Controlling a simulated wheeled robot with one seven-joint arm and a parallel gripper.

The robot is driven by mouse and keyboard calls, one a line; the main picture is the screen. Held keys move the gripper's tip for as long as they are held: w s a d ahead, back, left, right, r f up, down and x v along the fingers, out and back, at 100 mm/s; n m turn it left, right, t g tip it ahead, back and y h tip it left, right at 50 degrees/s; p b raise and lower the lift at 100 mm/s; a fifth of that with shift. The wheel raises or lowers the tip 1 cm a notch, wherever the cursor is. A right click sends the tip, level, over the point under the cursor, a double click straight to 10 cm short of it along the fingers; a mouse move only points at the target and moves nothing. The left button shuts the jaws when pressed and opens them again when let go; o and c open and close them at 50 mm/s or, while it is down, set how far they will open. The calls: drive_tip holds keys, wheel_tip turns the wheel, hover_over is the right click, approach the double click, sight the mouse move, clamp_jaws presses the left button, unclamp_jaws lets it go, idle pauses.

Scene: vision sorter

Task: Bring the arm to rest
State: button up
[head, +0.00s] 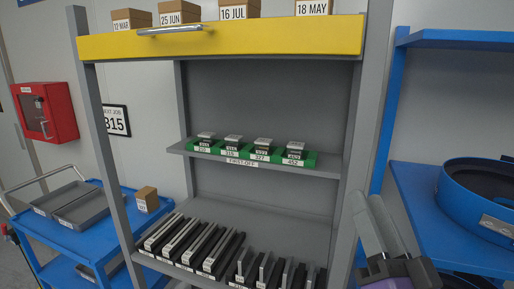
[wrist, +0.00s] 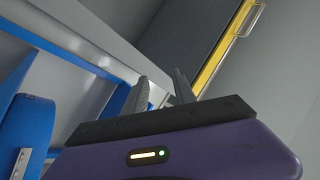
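My gripper (wrist: 161,92) shows in the wrist view with its two grey fingers apart and nothing between them. In the head view my gripper (head: 374,212) is at the lower right, in front of the right post of the grey rack (head: 350,150) and beside the blue shelf unit. It points upward, and its fingers look close together from this angle. The yellow drawer front (head: 225,38) of the rack also shows tilted in the wrist view (wrist: 212,62).
A blue shelf (head: 440,215) with a round blue container (head: 480,190) stands right of my gripper. The rack holds a green strip of small blocks (head: 245,152) and several dark slotted pieces (head: 190,245). A blue cart (head: 75,240) and a red wall box (head: 45,112) are at left.

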drive_tip(key=s+d+f+n+g+h+b, duration=0.1)
drive_tip(key=s+f+g, duration=0.3)
drive_tip(key=s+f, duration=1.2)
drive_tip(key=s+d+f+n+g+h+b, duration=0.1)
drive_tip(key=s+f+n+g+h+b, duration=0.1)
drive_tip(key=s+f, duration=1.4)
drive_tip(key=s+n+g, duration=0.1)
drive_tip(key=s+g, duration=0.1)
drive_tip(key=shift+s+d+g, duration=0.15)
drive_tip(key=shift+d+g, duration=0.25)
